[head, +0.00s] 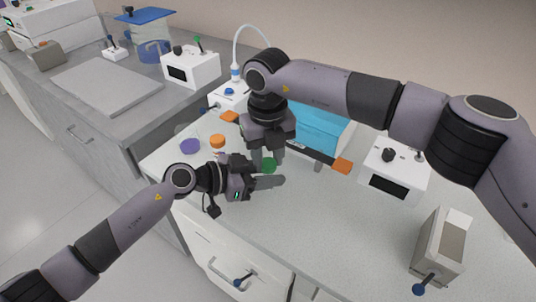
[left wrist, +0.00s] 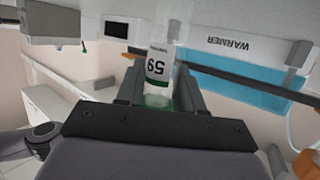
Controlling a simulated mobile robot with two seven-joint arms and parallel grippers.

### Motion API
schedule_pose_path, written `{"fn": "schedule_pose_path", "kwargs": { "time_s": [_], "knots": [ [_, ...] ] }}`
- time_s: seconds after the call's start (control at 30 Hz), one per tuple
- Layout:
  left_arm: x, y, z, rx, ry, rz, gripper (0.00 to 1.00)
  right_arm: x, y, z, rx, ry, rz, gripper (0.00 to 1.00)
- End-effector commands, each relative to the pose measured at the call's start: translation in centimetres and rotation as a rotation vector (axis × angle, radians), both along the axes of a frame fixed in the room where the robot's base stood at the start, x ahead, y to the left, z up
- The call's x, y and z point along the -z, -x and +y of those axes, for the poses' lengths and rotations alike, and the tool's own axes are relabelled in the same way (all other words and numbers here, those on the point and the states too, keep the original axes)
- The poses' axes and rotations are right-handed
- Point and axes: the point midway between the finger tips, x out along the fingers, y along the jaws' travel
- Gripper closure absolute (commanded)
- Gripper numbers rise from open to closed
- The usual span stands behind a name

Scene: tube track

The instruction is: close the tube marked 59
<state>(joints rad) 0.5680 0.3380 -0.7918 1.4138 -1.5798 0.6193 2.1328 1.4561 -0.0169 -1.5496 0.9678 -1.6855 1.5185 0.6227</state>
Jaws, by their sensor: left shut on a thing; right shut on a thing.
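The tube marked 59 (left wrist: 157,68) shows between the fingers of my left gripper (left wrist: 160,75) in the left wrist view, its white label upside down in the picture. Green shows at the tube's end nearest the palm. In the head view my left gripper (head: 268,180) is shut on the tube, whose body is mostly hidden there. My right gripper (head: 268,156) comes down from above, shut on the green cap (head: 268,165) just over the left fingers. I cannot tell whether the cap is seated on the tube.
A purple cap (head: 190,146) and an orange cap (head: 218,141) lie left of the grippers.

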Motion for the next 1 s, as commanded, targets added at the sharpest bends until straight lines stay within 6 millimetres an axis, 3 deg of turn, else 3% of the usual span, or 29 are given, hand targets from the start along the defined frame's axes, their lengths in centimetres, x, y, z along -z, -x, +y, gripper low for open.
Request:
{"fn": "schedule_pose_path", "kwargs": {
  "time_s": [0.1,1.0],
  "knots": [
    [-0.3,0.3,-0.4,0.015,0.004,-0.009,1.0,0.9,-0.1,-0.4,0.007,0.011,0.0,0.91],
    [-0.4,0.3,-0.5,0.015,0.006,-0.006,1.0,-0.3,-0.3,-0.4,0.008,0.011,0.001,0.91]
  ]
}}
